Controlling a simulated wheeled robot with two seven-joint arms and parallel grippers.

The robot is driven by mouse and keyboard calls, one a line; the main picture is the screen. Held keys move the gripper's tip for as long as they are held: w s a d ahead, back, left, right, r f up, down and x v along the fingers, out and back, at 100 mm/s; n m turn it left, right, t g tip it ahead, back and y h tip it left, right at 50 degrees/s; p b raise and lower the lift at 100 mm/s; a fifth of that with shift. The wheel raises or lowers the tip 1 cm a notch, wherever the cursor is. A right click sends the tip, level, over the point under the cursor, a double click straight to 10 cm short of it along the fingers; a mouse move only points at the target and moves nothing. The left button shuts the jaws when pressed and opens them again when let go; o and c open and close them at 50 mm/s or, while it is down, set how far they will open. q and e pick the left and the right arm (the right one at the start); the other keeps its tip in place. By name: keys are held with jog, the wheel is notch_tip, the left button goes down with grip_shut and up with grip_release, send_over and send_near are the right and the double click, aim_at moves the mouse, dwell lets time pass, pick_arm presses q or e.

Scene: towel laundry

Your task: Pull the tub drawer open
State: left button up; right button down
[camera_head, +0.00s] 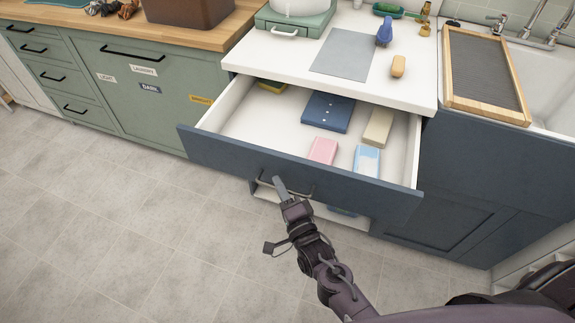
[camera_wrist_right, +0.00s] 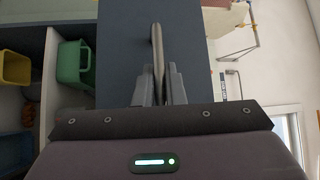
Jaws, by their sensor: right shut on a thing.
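The tub drawer (camera_head: 230,153) is a wide drawer with a dark blue front and white inside, below the white worktop. It stands well out from the cabinet, with its contents showing. My right gripper (camera_head: 281,188) is at the middle of its front, shut on the dark bar handle (camera_head: 305,193). In the right wrist view the handle (camera_wrist_right: 158,50) runs between the two fingers (camera_wrist_right: 159,85), in front of the blue drawer front (camera_wrist_right: 125,45). The gripper hides part of the handle in the head view. My left gripper is not in view.
The drawer holds a dark blue box (camera_head: 328,110), a beige block (camera_head: 378,127), a pink block (camera_head: 323,150) and a blue-and-white pack (camera_head: 367,160). A green bin (camera_wrist_right: 72,62) and a yellow bin (camera_wrist_right: 14,68) sit in an open shelf. The tiled floor (camera_head: 120,220) in front is clear.

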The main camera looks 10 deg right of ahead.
jog(key=s+a+p, duration=0.2)
jog(key=s+a, duration=0.4)
jog(key=s, duration=0.3)
jog(key=c, duration=1.5)
grip_release()
jog(key=b+v, duration=0.1)
jog(key=v, duration=0.6)
jog(key=shift+s, duration=0.4)
jog(key=shift+f, duration=0.15)
